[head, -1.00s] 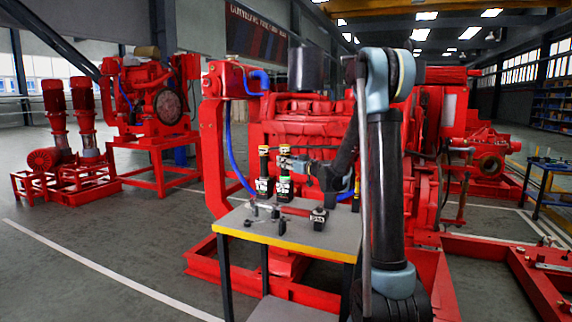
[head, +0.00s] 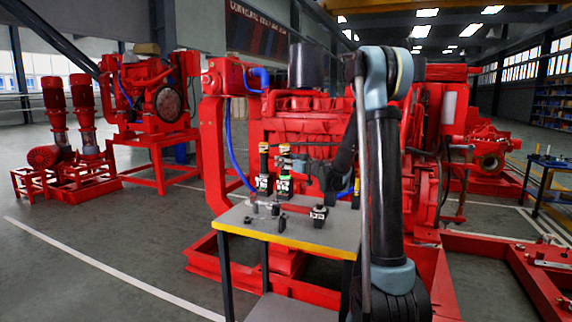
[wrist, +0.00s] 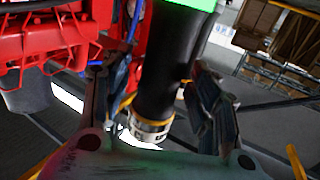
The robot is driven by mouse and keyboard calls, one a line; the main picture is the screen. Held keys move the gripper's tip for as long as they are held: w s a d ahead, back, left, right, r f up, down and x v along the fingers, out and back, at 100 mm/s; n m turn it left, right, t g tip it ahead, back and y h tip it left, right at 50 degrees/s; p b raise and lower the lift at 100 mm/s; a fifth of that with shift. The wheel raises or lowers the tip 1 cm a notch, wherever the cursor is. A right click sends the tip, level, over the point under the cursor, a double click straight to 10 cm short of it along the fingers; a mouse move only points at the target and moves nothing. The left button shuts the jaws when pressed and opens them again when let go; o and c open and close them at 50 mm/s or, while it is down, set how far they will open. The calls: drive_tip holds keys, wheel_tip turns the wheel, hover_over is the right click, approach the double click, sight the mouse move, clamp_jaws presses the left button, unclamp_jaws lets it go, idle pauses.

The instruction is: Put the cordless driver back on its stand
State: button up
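The cordless driver (head: 285,172) is upright, with a black body, a green band low down and a yellow-white ring near its top. My gripper (head: 298,163) reaches it from the right, above the grey table. In the wrist view, the driver's black barrel (wrist: 160,80) lies between the two fingers of my gripper (wrist: 160,82), which look closed on it. Its green part is at the upper edge there. A similar black and yellow tool (head: 264,170) stands just left of it. I cannot tell which piece is the stand, or whether the driver's lower end touches anything.
The grey table (head: 305,233) has a yellow front edge. A clamp-like fixture (head: 266,211) and a small black block (head: 319,214) stand on it. The red diesel engine (head: 305,125) is close behind. Open floor (head: 110,240) lies to the left.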

drive_tip(key=v, duration=1.2)
